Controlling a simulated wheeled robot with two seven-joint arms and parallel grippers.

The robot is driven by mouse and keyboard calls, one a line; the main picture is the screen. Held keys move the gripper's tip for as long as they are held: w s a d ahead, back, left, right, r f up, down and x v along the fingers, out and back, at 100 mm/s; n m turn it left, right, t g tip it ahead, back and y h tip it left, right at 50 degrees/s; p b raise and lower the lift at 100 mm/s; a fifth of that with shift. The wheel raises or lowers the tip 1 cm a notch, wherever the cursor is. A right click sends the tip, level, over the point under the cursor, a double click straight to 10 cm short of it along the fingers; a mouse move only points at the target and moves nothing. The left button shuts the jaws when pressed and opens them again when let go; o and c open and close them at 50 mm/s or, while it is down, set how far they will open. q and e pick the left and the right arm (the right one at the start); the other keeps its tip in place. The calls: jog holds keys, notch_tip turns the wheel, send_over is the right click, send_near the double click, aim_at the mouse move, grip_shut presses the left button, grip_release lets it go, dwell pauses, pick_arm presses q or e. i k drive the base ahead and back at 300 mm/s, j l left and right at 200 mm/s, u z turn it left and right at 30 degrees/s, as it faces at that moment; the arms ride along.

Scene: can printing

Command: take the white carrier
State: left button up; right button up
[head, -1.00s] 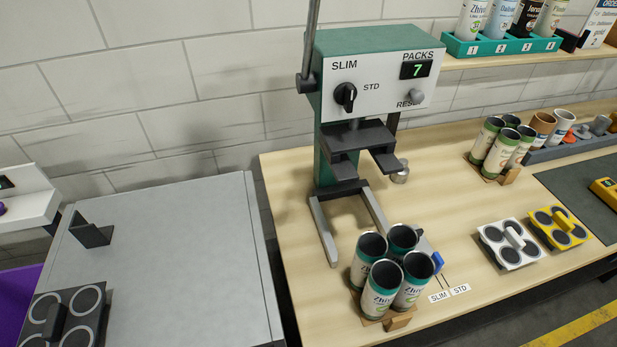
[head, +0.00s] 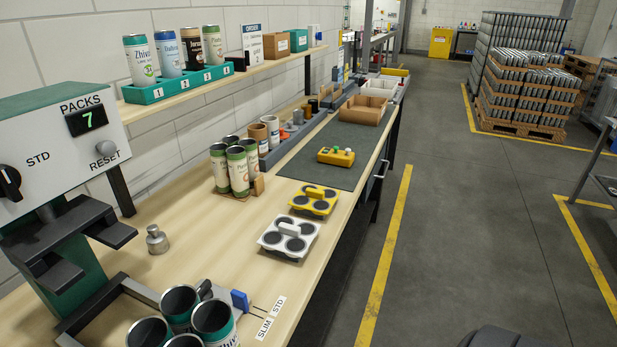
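The white carrier (head: 289,236) lies flat on the wooden bench near its front edge. It has a white frame, several dark round cups and a raised grip in the middle. A similar yellow carrier (head: 314,201) lies just behind it, close by. Neither of my grippers shows in the head view.
A green and white press (head: 62,150) reading 7 stands at the left. A small metal weight (head: 157,240) sits mid-bench. The floor (head: 450,230) at right is clear.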

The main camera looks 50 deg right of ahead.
aim_at(292, 237)
jog(key=l+z, duration=0.1)
jog(key=z, duration=0.8)
jog(key=i+z, duration=0.1)
jog(key=z, duration=0.3)
jog(key=k+l+u, duration=0.3)
jog(key=i+l+u, duration=0.25)
jog(key=l+u, duration=0.15)
jog(key=i+l+u, duration=0.15)
jog(key=l+u, duration=0.25)
jog(key=l, duration=0.15)
jog(key=i+l+u, duration=0.1)
jog(key=l+u, duration=0.3)
jog(key=l, duration=0.15)
jog(key=l+u, duration=0.4)
jog(key=l, duration=0.15)
